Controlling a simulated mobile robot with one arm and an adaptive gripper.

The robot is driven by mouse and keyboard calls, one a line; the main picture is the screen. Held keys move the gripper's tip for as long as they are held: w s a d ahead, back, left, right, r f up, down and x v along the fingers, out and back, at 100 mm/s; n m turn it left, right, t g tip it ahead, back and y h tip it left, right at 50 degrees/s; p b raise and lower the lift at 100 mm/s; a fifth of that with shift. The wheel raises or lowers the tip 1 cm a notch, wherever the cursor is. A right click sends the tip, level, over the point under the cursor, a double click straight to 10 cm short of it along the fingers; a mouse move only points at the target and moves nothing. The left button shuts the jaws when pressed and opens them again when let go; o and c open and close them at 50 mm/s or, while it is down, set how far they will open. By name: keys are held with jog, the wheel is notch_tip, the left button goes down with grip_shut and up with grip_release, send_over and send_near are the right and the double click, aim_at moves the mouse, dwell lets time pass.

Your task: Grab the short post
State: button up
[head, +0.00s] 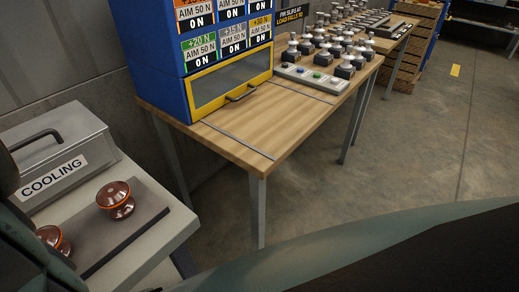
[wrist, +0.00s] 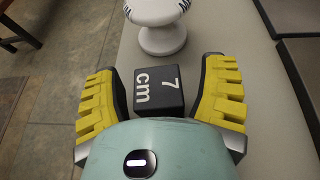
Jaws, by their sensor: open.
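My gripper (wrist: 160,98) is open in the wrist view, with one yellow ridged finger on each side of a black block (wrist: 158,93) marked "7 cm". No grip on the block shows. Just beyond the block stands a white post (wrist: 162,40) with a wide cap, cut off by the top edge of the picture. I cannot tell whether this is the short post, or whether the block belongs to it. In the head view my gripper is not visible. Several pale posts on dark blocks (head: 325,50) stand far back on the wooden table.
A wooden table (head: 255,115) carries a blue cabinet (head: 150,45) with a yellow-framed window. At left, a grey box marked COOLING (head: 55,165) stands beside brown insulators (head: 116,199).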

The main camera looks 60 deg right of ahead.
jog(key=shift+a, duration=0.15)
grip_shut()
dwell(0.6)
